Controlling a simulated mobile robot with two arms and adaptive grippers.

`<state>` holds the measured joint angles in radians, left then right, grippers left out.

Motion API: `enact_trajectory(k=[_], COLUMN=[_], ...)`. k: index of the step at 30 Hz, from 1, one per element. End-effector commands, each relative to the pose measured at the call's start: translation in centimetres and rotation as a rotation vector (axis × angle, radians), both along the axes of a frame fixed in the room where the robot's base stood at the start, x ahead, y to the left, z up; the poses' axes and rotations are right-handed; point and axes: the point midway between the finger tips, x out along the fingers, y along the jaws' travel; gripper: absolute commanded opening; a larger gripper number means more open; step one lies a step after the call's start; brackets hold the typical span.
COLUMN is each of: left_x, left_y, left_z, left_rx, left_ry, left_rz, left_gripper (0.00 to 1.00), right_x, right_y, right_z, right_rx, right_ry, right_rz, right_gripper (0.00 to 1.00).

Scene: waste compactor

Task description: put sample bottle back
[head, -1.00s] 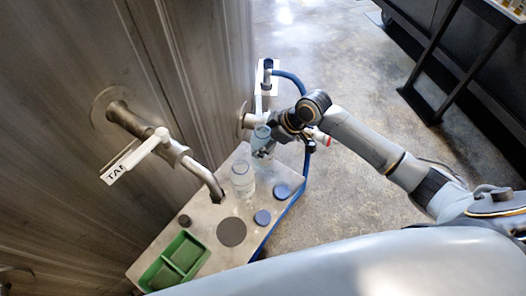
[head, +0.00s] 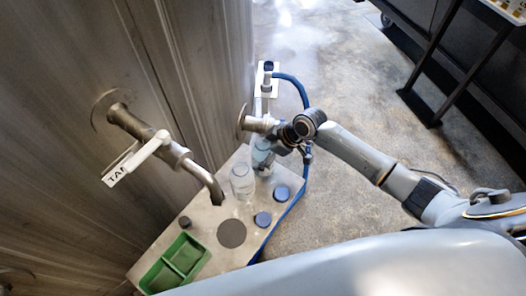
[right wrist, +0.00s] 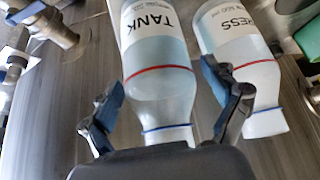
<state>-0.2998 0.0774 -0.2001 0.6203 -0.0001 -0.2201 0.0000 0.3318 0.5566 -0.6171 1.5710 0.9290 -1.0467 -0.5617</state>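The bottle labelled TANK (right wrist: 160,85) is clear with pale contents and lies between the two fingers of my right gripper (right wrist: 163,75) in the right wrist view. A narrow gap shows beside each fingertip, so the gripper looks open around it. In the head view my right gripper (head: 275,147) is at this bottle (head: 263,160), at the far end of the board; its base is partly hidden. The second bottle, with a label ending in RESS (right wrist: 238,65), is right of the TANK bottle; in the head view it (head: 242,185) stands nearer. My left gripper is out of view.
The board (head: 207,213) also holds a green divided tray (head: 172,265), blue discs (head: 263,219) and a dark disc (head: 231,233). A tap (head: 160,143) with a tag reaches over it from the wall. A blue hose (head: 304,180) runs along its right side.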

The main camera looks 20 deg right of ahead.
Motion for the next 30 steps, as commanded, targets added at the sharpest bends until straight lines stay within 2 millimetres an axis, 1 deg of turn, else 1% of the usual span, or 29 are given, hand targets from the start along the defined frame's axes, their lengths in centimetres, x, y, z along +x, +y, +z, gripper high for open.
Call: enact_trajectory(k=[6, 11, 14, 21, 24, 27, 30], left_x=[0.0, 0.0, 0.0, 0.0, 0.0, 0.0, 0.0], left_y=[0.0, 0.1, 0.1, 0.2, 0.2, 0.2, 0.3], left_z=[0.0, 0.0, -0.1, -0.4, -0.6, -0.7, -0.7], left_rx=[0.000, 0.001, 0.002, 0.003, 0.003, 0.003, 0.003], left_ry=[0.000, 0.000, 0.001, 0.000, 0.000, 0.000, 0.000], left_rz=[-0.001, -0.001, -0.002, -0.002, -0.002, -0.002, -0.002], left_gripper=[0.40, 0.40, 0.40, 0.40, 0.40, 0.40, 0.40], right_x=[0.0, -0.2, -0.6, -2.2, -2.8, -3.2, -3.5], right_y=[0.0, -0.5, -1.3, -3.7, -4.4, -5.0, -5.3], right_z=[0.1, 0.9, 2.3, 6.6, 8.2, 9.3, 10.0], right_rx=[0.000, -0.001, -0.003, -0.003, -0.003, -0.001, -0.001], right_ry=[0.000, -0.004, -0.004, -0.002, -0.002, -0.001, 0.001], right_rz=[0.000, 0.000, 0.000, 0.000, 0.001, -0.001, 0.000], right_gripper=[0.88, 0.88, 0.88, 0.88, 0.88, 0.88, 0.88])
